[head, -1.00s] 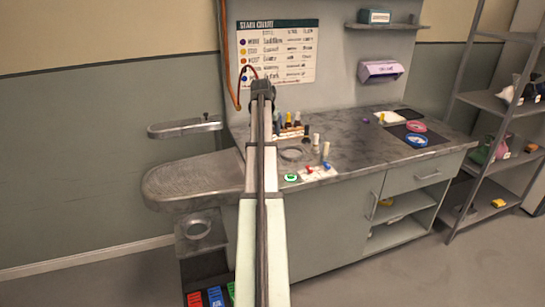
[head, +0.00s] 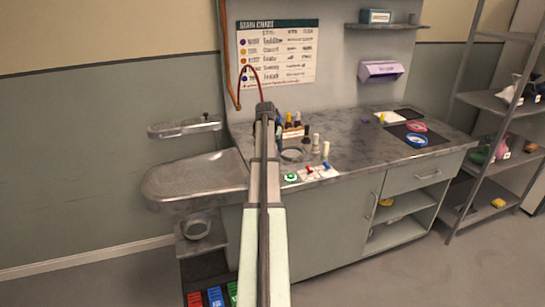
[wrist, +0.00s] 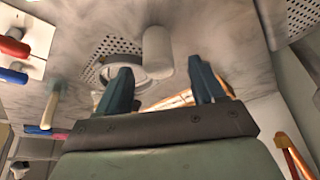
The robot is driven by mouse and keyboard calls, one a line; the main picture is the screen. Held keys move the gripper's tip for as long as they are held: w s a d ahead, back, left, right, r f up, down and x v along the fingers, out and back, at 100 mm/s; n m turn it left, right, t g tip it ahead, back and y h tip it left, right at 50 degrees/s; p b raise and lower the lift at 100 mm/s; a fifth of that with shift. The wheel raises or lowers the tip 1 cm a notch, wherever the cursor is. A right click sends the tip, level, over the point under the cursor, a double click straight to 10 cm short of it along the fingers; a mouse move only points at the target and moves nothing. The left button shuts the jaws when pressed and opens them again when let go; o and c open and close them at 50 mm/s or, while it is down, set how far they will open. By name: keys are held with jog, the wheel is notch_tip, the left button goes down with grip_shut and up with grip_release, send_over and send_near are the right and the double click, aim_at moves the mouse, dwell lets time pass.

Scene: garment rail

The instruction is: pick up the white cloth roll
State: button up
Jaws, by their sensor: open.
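The white cloth roll seems to be the pale upright cylinder (head: 316,142) on the worktop, beside a grey ring. In the wrist view a pale cylinder (wrist: 157,52) stands beyond the fingertips, roughly in line with the gap between them. My gripper (wrist: 160,75) is open, with two dark teal fingers apart and nothing held. In the head view my gripper is largely hidden by my own arm. A second, cream upright piece (head: 326,149) stands just right of the roll; a similar cream stick (wrist: 52,105) shows at left in the wrist view.
A round grey ring (head: 291,155) lies near the roll. A wooden rack with bottles (head: 293,130) stands behind it. A white plate with red and blue knobs (head: 318,174) is in front. The worktop (head: 365,140) is clear to the right, before the pink and blue dishes.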

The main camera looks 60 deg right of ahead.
jog(key=x, duration=0.3)
jog(key=shift+f, duration=0.35)
jog(key=c, duration=1.1)
notch_tip(320, 180, up, 10)
jog(key=shift+r, duration=0.1)
jog(key=shift+s, duration=0.15)
jog(key=shift+s+d, duration=0.15)
jog(key=shift+s, duration=0.15)
jog(key=s+d+f+m+g, duration=0.2)
jog(key=s+d+m, duration=0.4)
jog(key=d+m, duration=0.3)
jog(key=shift+s+f+g+y, duration=0.25)
jog(key=shift+g+y, duration=0.15)
jog(key=shift+g, duration=0.2)
